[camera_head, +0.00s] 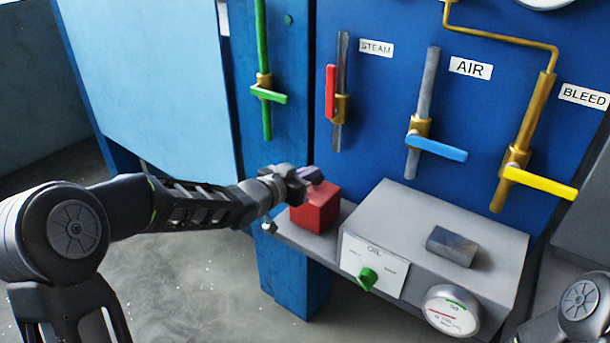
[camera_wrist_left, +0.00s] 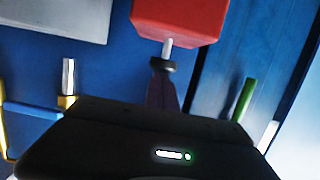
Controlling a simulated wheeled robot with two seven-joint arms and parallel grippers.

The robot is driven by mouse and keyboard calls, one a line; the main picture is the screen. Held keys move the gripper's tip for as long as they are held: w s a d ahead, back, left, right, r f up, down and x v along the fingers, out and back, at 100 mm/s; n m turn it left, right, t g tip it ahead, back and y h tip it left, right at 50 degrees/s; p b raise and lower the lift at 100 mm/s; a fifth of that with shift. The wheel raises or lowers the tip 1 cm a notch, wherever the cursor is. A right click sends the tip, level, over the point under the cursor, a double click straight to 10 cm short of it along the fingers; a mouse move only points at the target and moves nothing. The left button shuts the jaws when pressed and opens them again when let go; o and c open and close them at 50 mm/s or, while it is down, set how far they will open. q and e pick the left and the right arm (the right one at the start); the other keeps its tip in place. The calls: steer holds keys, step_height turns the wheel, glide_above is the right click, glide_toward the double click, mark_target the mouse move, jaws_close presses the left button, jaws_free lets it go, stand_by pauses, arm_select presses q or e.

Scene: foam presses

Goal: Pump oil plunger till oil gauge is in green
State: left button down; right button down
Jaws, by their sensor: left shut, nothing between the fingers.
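The oil plunger is a pale rod with a black cap (camera_wrist_left: 163,65) on a red block (camera_head: 316,208); the red block also shows in the left wrist view (camera_wrist_left: 180,18). My left gripper (camera_head: 306,176) is shut and empty, right at the plunger's cap above the block. In the head view it hides most of the plunger, and I cannot tell whether it touches the cap. The round oil gauge (camera_head: 451,312) on the front of the grey box has a green arc at the top and red at lower left; its needle is too small to read. My right gripper is not in view.
Behind are pipes with green (camera_head: 268,95), red (camera_head: 330,92), blue (camera_head: 437,148) and yellow (camera_head: 541,183) valve handles. Floor is open at lower left.

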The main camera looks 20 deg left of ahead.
arm_select(q)
steer(key=r+v, duration=0.1)
steer(key=v, duration=0.9)
steer(key=shift+r, duration=0.25)
stand_by(0.8)
steer(key=s+d+f+n+g+y, duration=0.1)
steer(key=s+f+n+g, duration=0.15)
steer(key=f, duration=0.65)
steer(key=s+d+f+n+g, duration=0.15)
steer(key=s+f, duration=0.25)
steer(key=f, duration=0.6)
steer(key=s+d+f+n+g+y, duration=0.1)
steer(key=s+d+f+g, duration=0.15)
steer(key=f, duration=0.65)
steer(key=s+d+f+g, duration=0.3)
steer(key=s+f, duration=0.5)
steer(key=s, duration=0.3)
steer(key=s+d+f+n+g, duration=0.1)
steer(key=s+d+f+g, duration=0.3)
steer(key=s+f, duration=0.4)
steer(key=s+d, duration=0.1)
steer(key=s, duration=0.3)
steer(key=shift+f+h, duration=0.3)
steer(key=shift+f, duration=0.05)
